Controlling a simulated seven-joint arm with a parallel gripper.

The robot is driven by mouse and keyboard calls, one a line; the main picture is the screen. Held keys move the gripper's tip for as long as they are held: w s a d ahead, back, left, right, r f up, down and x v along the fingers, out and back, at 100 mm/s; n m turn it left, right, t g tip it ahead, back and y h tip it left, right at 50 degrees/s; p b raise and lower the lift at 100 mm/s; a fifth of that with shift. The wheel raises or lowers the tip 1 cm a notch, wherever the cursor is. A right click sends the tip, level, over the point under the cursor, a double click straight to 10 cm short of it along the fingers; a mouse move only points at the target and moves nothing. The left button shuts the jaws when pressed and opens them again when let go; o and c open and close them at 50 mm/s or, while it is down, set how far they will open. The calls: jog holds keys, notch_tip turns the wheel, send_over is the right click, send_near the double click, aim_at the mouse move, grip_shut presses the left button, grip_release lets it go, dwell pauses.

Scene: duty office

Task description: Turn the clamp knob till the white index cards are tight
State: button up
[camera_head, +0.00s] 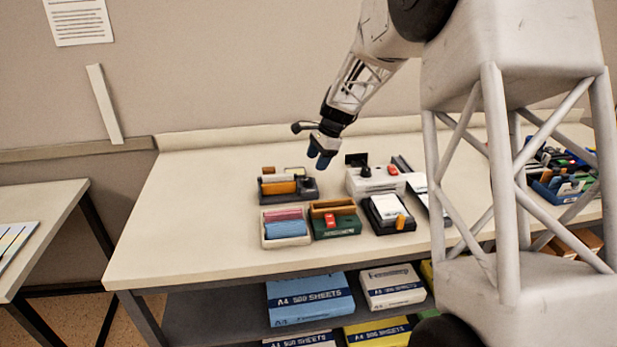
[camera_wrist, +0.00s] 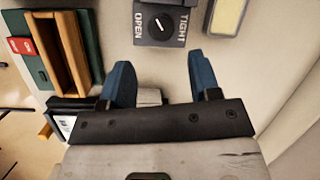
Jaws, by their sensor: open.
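The clamp knob (camera_wrist: 160,22) is a round dark dial with a slanted white mark, between the labels OPEN and TIGHT, at the top of the wrist view. It sits on the dark clamp base (camera_head: 307,187), which also carries orange blocks (camera_head: 279,188) in the head view. A pale strip stands between these blocks; I cannot tell whether it is the white index cards, or how tight it is. My gripper (camera_head: 321,158) is open, with blue fingertips (camera_wrist: 153,80). It hangs above the back right of the clamp, apart from the knob, with nothing visibly held.
A green box with a wooden tray (camera_wrist: 65,55) and a pink-and-blue tray (camera_head: 286,228) stand in front of the clamp. A black card holder (camera_head: 389,214) and a white device (camera_head: 372,182) stand to the right. The left bench top (camera_head: 180,225) is clear. A cream pad (camera_wrist: 229,14) lies beside the knob.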

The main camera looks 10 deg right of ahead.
aim_at(308, 179)
jog(key=n, duration=0.3)
jog(key=n+h, duration=0.1)
jog(key=n, duration=0.3)
jog(key=a+n, duration=0.1)
jog(key=n, duration=0.3)
jog(key=shift+a, duration=0.1)
jog(key=n, duration=0.3)
jog(key=n+h, duration=0.1)
jog(key=n, duration=0.1)
jog(key=shift+w+a+g, duration=0.1)
jog(key=shift+a+g, duration=0.15)
jog(key=shift+g, duration=0.05)
jog(key=n, duration=0.3)
jog(key=shift+a, duration=0.15)
jog(key=n, duration=0.2)
jog(key=n+h, duration=0.1)
jog(key=n, duration=0.2)
jog(key=shift+w+a+r, duration=0.1)
jog(key=shift+a, duration=0.1)
jog(key=n, duration=0.6)
jog(key=shift+w+a+r+n+h, duration=0.15)
jog(key=shift+a+n+h, duration=0.15)
jog(key=shift+h, duration=0.1)
jog(key=shift+f, duration=3.9)
